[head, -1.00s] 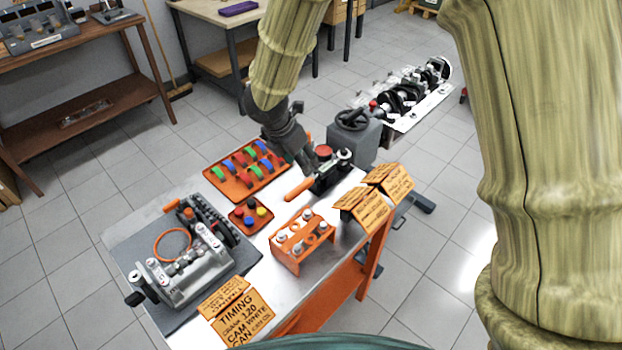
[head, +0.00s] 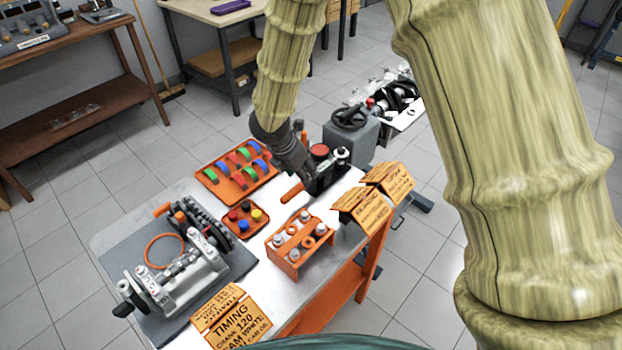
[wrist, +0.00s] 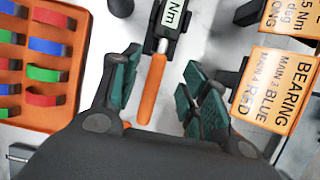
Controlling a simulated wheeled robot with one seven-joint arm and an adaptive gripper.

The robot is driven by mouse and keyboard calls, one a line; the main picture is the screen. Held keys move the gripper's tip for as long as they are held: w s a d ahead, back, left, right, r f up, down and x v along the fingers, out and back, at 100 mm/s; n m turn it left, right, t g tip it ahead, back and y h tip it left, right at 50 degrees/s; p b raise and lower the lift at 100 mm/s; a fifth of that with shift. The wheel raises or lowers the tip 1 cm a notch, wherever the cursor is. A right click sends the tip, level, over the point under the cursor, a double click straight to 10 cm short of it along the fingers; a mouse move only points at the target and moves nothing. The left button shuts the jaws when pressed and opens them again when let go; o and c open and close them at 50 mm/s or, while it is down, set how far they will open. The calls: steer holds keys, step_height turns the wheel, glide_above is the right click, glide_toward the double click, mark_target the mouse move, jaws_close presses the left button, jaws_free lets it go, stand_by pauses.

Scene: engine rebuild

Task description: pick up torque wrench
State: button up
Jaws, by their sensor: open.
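The torque wrench (head: 292,193) lies at the far end of the steel table, its orange handle toward the middle of the table. In the wrist view its orange handle (wrist: 152,88) and a label reading "Nm" (wrist: 172,16) show between my open fingers. My gripper (wrist: 158,92) is open, with one green-padded finger on each side of the handle and apart from it. In the head view my gripper (head: 308,180) is above the wrench and hides part of it. I cannot tell the exact height of the fingers over the table.
An orange tray of coloured bearing shells (head: 238,178) lies left of the wrench. An orange socket rack (head: 300,246) stands nearer me. Orange sign cards (head: 372,205) stand at the right edge.

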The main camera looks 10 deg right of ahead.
steer(key=shift+p+x, duration=0.7)
steer(key=shift+x, duration=1.8)
steer(key=shift+a, duration=0.1)
steer(key=shift+c, duration=0.2)
jaws_close()
